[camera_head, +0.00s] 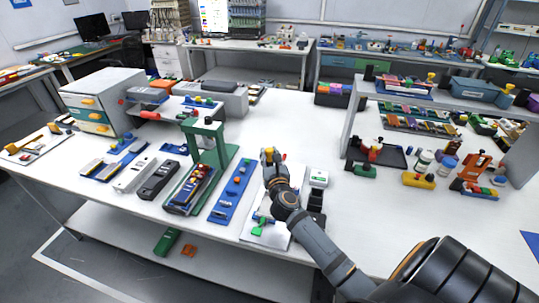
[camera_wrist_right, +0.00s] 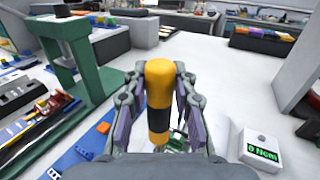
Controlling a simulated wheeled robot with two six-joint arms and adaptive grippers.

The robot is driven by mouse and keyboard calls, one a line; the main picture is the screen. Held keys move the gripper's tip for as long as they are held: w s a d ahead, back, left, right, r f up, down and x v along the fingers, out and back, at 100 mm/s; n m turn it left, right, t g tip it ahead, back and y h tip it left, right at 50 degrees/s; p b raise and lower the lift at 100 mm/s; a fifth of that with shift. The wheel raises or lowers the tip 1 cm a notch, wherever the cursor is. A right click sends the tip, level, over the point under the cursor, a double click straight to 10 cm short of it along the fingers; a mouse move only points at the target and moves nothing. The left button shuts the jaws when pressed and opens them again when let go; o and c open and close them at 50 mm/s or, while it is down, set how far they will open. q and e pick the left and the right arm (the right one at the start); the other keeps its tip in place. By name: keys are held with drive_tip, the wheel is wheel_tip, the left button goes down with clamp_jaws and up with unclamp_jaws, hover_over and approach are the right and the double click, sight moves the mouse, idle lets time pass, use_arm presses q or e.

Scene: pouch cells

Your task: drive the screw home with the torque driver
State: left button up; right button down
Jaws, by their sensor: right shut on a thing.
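My right gripper (camera_head: 270,158) is shut on the torque driver, which has a yellow handle with a black band. In the right wrist view the driver (camera_wrist_right: 159,78) stands upright between the two fingers of the gripper (camera_wrist_right: 158,108). Its lower end and tip are hidden by my gripper. A bit of a green part (camera_wrist_right: 178,141) shows just behind the lower driver. I cannot make out the screw. A white readout box (camera_wrist_right: 262,149) to the right shows "0 Ncm"; it also shows in the head view (camera_head: 318,178). My left gripper is not in view.
A green press-like stand (camera_head: 218,140) rises left of my right gripper. A blue strip (camera_head: 231,192) with small parts lies between them. A white drawer cabinet (camera_head: 101,101) stands at the left, and a raised shelf (camera_head: 352,117) at the right. Bare tabletop (camera_head: 375,215) lies right of my arm.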

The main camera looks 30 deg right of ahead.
drive_tip(key=shift+f, duration=0.3)
idle(0.5)
drive_tip(key=shift+s+f+p, duration=0.1)
drive_tip(key=shift+f+p, duration=0.2)
drive_tip(key=shift+f, duration=0.05)
idle(1.9)
wheel_tip(320, 180, up, 2)
drive_tip(key=shift+r+p, duration=0.1)
drive_tip(key=shift+p, duration=1.1)
wheel_tip(320, 180, up, 5)
drive_tip(key=p, duration=0.5)
